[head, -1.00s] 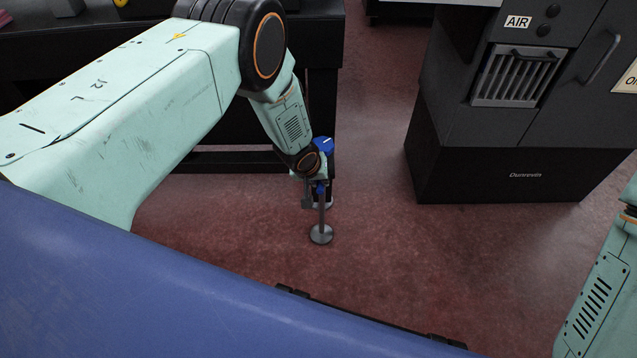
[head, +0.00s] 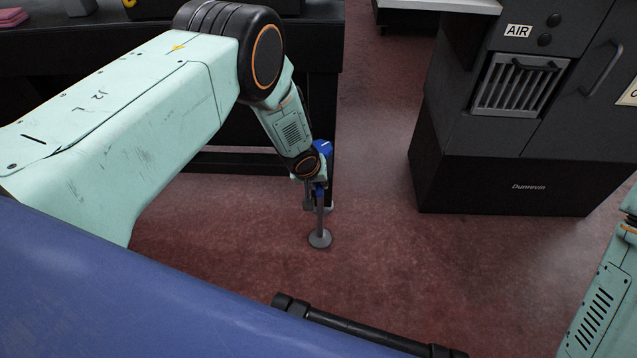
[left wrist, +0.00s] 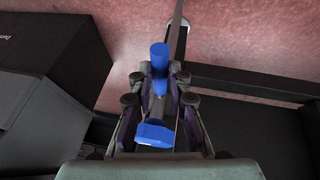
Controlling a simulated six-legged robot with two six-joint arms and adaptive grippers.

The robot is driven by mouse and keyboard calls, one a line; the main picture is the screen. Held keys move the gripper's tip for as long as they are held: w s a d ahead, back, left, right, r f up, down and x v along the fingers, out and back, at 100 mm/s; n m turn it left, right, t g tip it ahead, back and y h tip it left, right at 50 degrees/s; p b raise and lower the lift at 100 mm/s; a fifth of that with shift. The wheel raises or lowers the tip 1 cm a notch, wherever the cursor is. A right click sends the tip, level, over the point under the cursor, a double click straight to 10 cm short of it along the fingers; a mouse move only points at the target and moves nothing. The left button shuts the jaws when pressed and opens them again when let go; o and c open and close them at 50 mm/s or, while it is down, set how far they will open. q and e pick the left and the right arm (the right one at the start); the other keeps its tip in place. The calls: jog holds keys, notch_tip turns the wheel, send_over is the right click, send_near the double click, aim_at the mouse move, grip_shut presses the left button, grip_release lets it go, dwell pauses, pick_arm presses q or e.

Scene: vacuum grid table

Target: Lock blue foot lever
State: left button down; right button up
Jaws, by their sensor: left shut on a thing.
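The blue foot lever (left wrist: 160,56) runs between the fingers of my left gripper (left wrist: 161,88) in the left wrist view, with a wider blue block nearer the palm. My left gripper is shut on it. In the head view, my left gripper (head: 314,187) reaches down beside the dark table leg, and a blue part (head: 323,147) shows just above it. The gripper and wrist hide most of the lever there. A grey rod with a round foot disc (head: 320,238) stands on the floor just in front. My right gripper is out of view.
The dark table (head: 260,162) stands behind my left arm. A dark cabinet marked AIR (head: 510,178) stands to the right. Red floor (head: 375,200) lies open between them. A black bar (head: 365,330) crosses the bottom of the head view.

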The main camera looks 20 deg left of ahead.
pick_arm(q)
jog(key=shift+w+r, duration=0.25)
jog(key=shift+w, duration=0.1)
jog(key=c, duration=1.6)
grip_release()
jog(key=o, duration=0.3)
jog(key=shift+s+f, duration=0.1)
jog(key=shift+f, duration=0.1)
jog(key=shift+s, duration=0.15)
jog(key=v, duration=1.2)
